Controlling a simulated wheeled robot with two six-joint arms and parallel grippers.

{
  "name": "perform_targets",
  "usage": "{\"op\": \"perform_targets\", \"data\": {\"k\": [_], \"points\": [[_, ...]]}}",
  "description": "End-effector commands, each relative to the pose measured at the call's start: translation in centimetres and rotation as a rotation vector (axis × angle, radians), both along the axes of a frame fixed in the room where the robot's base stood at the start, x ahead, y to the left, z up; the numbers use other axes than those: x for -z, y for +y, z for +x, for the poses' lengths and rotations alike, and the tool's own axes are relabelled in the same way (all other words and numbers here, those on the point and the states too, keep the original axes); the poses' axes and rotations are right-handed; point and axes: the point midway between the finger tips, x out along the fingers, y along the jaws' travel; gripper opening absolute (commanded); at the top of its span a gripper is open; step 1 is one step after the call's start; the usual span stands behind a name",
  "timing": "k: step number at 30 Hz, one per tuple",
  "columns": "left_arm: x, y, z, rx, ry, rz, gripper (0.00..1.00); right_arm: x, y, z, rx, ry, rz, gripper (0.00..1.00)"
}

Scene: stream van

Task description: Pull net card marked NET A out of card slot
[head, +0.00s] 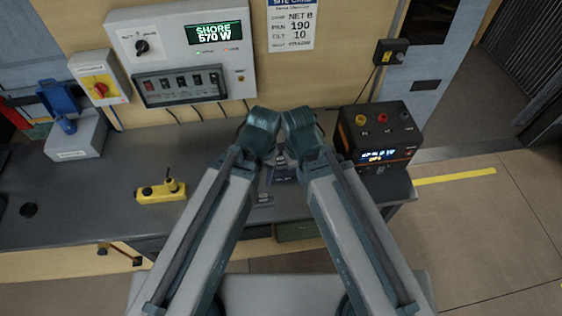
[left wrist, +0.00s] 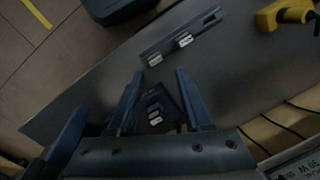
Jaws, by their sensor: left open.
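My left gripper (left wrist: 157,80) is open in the left wrist view, its two blue fingers apart above the desk. Beyond and between the fingers lies a small dark block with several white-marked tabs (left wrist: 155,106); I cannot read the marks. Farther off, a dark rail (left wrist: 152,58) holds two small white-labelled pieces (left wrist: 184,40), also unreadable, so I cannot tell which is NET A. In the head view both arms meet over the desk and hide most of the gripper tips. My right gripper's fingers are not clear.
A yellow control box (head: 160,192) sits on the desk at left, a black box with coloured knobs (head: 378,130) at right.

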Motion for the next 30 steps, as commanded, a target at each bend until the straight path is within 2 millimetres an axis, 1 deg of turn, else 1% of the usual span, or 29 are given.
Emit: {"op": "perform_targets", "data": {"k": [8,9,10,14,24,26,27,30], "points": [[0.0,0.0,0.0,0.0,0.0,0.0,0.5,0.0,0.0,0.0,0.0,0.0,0.0,0.0],[0.0,0.0,0.0,0.0,0.0,0.0,0.52,0.0,0.0,0.0,0.0,0.0,0.0,0.0],[0.0,0.0,0.0,-0.001,0.0,0.0,0.57,0.0,0.0,0.0,0.0,0.0,0.0,0.0],[-0.4,0.9,0.7,-0.03,-0.008,-0.01,0.57,-0.4,0.0,0.0,0.0,0.0,0.0,0.0],[-2.0,6.1,4.3,-0.17,-0.059,-0.074,0.57,-2.1,0.0,0.0,-0.001,0.0,0.0,0.0],[-2.4,6.9,5.2,-0.17,-0.068,-0.085,0.57,-2.5,0.0,0.0,-0.001,0.0,0.0,0.0],[-2.7,7.4,6.0,-0.153,-0.074,-0.093,0.57,-2.8,0.0,0.0,-0.001,0.0,0.0,0.0],[-2.8,7.3,7.5,-0.057,-0.075,-0.105,0.57,-2.9,0.0,0.0,-0.001,0.0,0.0,0.0]]}}
